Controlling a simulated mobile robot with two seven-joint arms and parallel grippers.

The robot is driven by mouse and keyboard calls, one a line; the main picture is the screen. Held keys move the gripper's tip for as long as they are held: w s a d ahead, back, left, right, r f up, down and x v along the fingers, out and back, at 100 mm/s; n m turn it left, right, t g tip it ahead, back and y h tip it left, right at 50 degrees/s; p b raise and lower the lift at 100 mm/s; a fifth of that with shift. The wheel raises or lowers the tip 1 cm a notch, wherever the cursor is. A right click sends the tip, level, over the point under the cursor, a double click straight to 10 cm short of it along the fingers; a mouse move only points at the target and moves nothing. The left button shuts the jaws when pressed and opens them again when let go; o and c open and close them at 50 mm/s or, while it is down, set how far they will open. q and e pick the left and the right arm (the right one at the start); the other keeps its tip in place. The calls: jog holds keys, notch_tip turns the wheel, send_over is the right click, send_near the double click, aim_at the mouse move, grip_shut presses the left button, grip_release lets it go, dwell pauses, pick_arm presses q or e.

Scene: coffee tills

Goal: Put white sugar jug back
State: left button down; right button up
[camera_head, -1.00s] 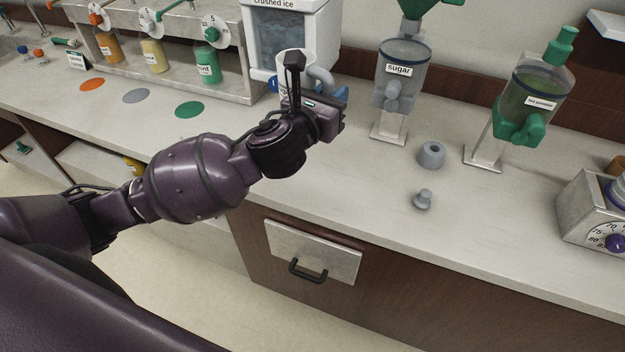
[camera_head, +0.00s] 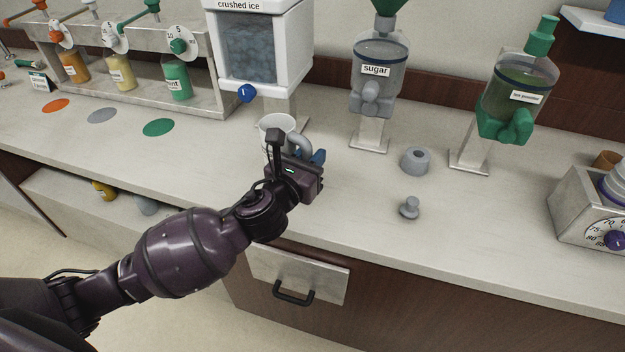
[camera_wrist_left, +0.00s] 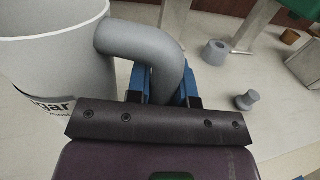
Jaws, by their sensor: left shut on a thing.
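The white sugar jug (camera_head: 272,128) has a thick grey handle and is in front of the crushed ice dispenser. Its side, with a partly visible label ending in "gar", fills the left of the left wrist view (camera_wrist_left: 50,55). My left gripper (camera_head: 310,158) has its blue fingers shut on the jug's grey handle (camera_wrist_left: 150,45). The jug looks upright, but my gripper hides part of it and I cannot tell whether its base touches the counter. My right gripper is not in view.
The sugar dispenser (camera_head: 379,85) and a green powder dispenser (camera_head: 515,100) stand to the right. A grey ring (camera_head: 415,160) and a small grey knobbed piece (camera_head: 409,207) are on the counter (camera_head: 360,190). Orange, grey and green discs lie at left.

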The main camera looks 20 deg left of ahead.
pick_arm(q)
notch_tip(320, 180, down, 5)
jog(key=shift+f+b, duration=0.2)
jog(key=shift+b, duration=0.8)
jog(key=shift+f, duration=0.3)
jog(key=shift+r, duration=0.1)
jog(key=c, duration=1)
grip_release()
jog(key=shift+f, duration=0.2)
